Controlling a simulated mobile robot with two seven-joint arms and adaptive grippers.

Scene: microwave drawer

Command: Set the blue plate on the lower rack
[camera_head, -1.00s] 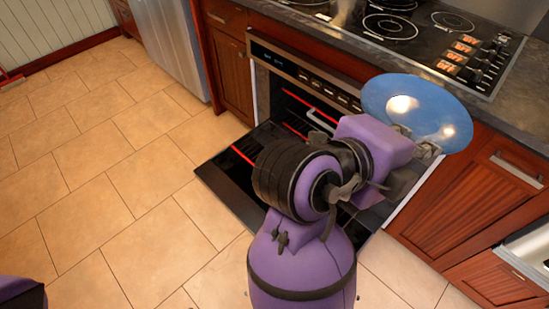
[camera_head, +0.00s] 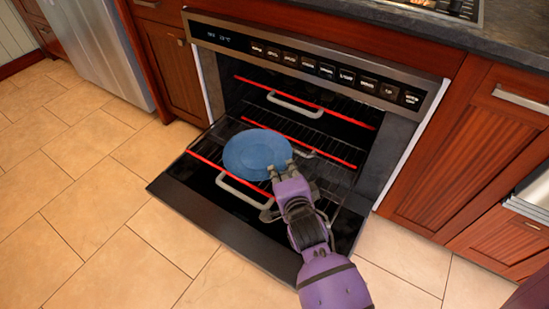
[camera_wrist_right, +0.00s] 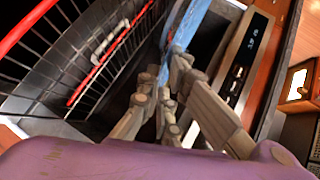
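The blue plate (camera_head: 256,153) is in front of the open oven, over the pulled-out lower rack (camera_head: 207,163). I cannot tell whether it touches the rack. My right gripper (camera_head: 284,172) is shut on the plate's near right edge. In the right wrist view, the plate (camera_wrist_right: 187,32) shows edge-on between the fingers (camera_wrist_right: 168,85). The lower rack has a red front bar and a grey handle, partly hidden by the plate and my gripper. My left gripper is not in view.
The oven door (camera_head: 215,205) is folded down, low over the tiled floor. An upper rack with a red bar (camera_head: 330,110) sits inside the oven. The control panel (camera_head: 310,65) and countertop (camera_head: 400,22) are above. Wooden cabinets (camera_head: 460,150) stand to the right.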

